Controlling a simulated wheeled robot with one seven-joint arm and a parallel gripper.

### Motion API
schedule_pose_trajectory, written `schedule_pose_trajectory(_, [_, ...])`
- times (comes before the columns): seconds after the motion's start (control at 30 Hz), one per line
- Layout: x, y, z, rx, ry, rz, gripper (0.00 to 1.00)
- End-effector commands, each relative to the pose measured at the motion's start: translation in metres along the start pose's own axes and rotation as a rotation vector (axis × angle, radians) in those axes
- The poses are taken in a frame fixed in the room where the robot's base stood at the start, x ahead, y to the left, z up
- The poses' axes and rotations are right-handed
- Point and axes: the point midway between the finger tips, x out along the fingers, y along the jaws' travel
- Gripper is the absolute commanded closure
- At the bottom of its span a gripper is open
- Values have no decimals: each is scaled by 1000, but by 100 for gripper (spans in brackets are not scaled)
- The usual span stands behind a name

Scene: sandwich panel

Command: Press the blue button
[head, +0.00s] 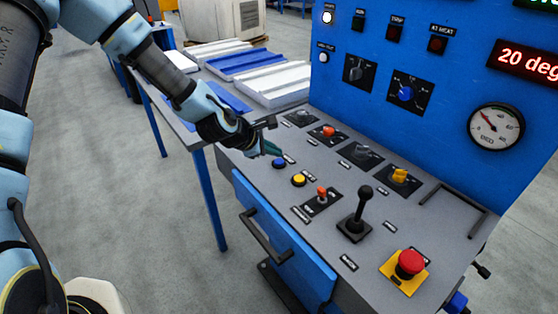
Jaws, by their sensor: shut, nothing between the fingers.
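The blue button (278,163) is a small round cap on the grey sloped top of the control panel, at its left front. A yellow button (299,180) sits just right of and nearer than it. My gripper (272,149) is shut and empty. Its fingertips are just above and behind the blue button in the picture, very close to it. I cannot tell whether they touch it. The blue button's top is in clear view.
An orange-red toggle (322,192), a black joystick (361,214) and a red emergency stop (410,263) stand to the right. Rotary knobs line the back. The blue upright panel (450,75) rises behind. A table with white and blue panels (245,62) stands at the left.

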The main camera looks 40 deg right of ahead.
Motion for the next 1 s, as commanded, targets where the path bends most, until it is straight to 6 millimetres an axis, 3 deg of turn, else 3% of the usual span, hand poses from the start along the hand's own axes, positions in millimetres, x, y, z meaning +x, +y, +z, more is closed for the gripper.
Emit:
schedule_pose_trajectory(0.6, [-35, 25, 26, 0, 0, 0, 100])
schedule_pose_trajectory(1.0, [-35, 25, 26, 0, 0, 0, 100])
